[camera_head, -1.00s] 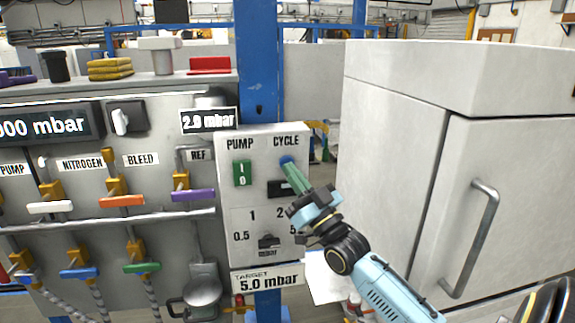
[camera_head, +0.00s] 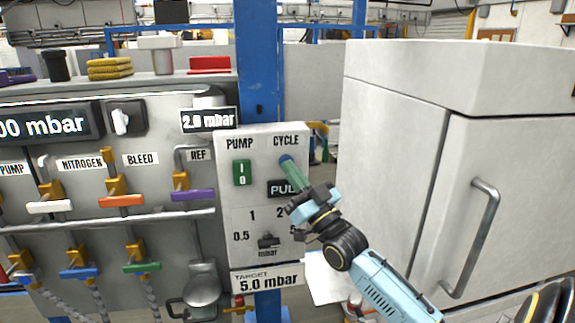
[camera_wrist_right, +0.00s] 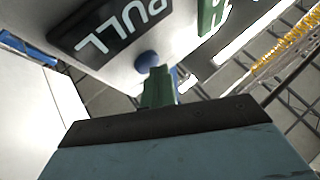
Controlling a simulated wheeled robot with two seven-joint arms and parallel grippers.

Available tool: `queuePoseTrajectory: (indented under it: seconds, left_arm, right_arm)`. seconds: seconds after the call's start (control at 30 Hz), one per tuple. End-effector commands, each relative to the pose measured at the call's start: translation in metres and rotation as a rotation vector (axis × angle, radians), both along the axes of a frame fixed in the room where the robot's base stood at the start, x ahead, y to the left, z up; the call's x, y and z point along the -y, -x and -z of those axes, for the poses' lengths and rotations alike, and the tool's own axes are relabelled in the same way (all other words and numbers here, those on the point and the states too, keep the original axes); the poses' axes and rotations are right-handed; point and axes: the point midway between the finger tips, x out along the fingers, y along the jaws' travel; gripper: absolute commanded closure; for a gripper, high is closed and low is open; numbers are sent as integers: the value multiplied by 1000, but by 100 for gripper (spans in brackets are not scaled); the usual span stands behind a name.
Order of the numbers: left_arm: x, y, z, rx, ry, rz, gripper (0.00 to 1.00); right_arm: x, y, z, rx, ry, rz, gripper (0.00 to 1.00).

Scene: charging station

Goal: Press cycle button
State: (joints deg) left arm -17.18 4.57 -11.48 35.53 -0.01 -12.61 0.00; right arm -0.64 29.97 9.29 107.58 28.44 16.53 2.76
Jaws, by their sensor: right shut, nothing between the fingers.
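The control box (camera_head: 226,215) is mounted on a blue post and carries a CYCLE label. The blue cycle button (camera_head: 285,158) sits below that label and also shows as a round knob in the right wrist view (camera_wrist_right: 147,60). My right gripper (camera_head: 288,164) is shut and empty, its green fingertips at the button. In the right wrist view the fingertips (camera_wrist_right: 158,72) overlap the button's edge; I cannot tell whether they touch it. My left gripper is not in view.
A green pump switch (camera_head: 242,172) is left of the button, and a selector knob (camera_head: 268,240) is lower on the box. A large white cabinet (camera_head: 390,150) stands at right. Valves with coloured handles (camera_head: 122,200) line the panel at left.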

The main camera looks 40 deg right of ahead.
Motion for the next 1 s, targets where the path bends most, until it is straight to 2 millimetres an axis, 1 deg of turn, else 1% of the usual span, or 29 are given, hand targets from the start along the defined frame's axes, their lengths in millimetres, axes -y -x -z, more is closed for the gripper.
queuePoseTrajectory:
  seconds: [0.3, 0.7, 1.0]
  left_arm:
    - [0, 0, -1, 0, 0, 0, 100]
    - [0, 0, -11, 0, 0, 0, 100]
    - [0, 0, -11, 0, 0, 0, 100]
  right_arm:
    - [0, 1, 0, -1, -1, 1, 100]
    - [-8, 16, 0, -2, -1, 1, 100]
    - [-9, 17, 0, -1, -1, 1, 100]
